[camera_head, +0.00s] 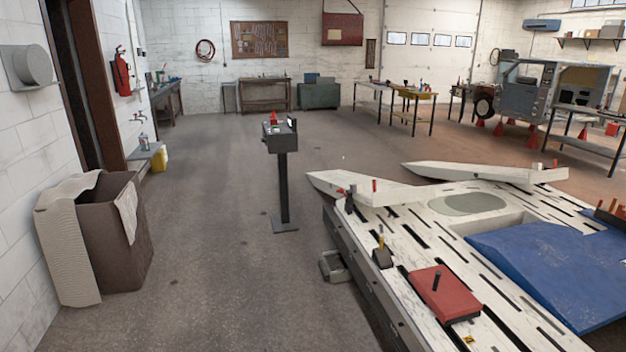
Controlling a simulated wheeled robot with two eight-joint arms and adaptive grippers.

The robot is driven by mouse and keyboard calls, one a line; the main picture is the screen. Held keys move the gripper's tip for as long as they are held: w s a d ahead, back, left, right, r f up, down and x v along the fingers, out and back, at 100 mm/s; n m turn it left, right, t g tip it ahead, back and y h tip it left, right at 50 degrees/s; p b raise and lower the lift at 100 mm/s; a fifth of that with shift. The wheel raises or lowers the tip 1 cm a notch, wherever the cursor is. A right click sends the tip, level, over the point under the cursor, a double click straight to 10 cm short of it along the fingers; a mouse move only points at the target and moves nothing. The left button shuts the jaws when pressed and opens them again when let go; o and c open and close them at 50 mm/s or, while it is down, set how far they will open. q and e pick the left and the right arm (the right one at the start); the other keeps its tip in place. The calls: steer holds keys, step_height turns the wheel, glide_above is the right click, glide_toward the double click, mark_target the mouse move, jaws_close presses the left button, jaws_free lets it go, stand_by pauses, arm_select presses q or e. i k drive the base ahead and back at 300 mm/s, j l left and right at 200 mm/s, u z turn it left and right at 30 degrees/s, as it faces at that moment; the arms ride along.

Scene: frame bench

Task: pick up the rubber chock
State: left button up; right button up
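A small dark block (383,259), which may be the rubber chock, sits on the left edge of the white slotted frame bench (412,236). A thin yellow-and-dark upright piece (381,238) stands just behind it. A red block (444,293) with a short dark peg (437,281) lies nearer to me on the bench. Neither of my grippers shows in the head view.
A control box on a post (283,185) stands left of the bench. A grey fitting (334,267) sticks out low at the bench's side. A blue panel (555,268) covers the bench's right. A brown bin (120,240) stands at the left wall. Floor between is clear.

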mark_target(381, 256)
steer(key=i+j+z, duration=0.1)
steer(key=i+z, duration=0.3)
steer(key=i+j+z, duration=0.3)
steer(key=i+z, duration=0.15)
steer(key=i, duration=0.15)
steer(key=i+j+z, duration=0.8)
steer(key=j, duration=0.2)
steer(key=i+j+z, duration=0.3)
steer(key=j+z, duration=0.15)
steer(key=j, duration=0.2)
steer(key=i+j+z, duration=0.15)
steer(key=j+z, duration=0.25)
steer(key=j, duration=0.3)
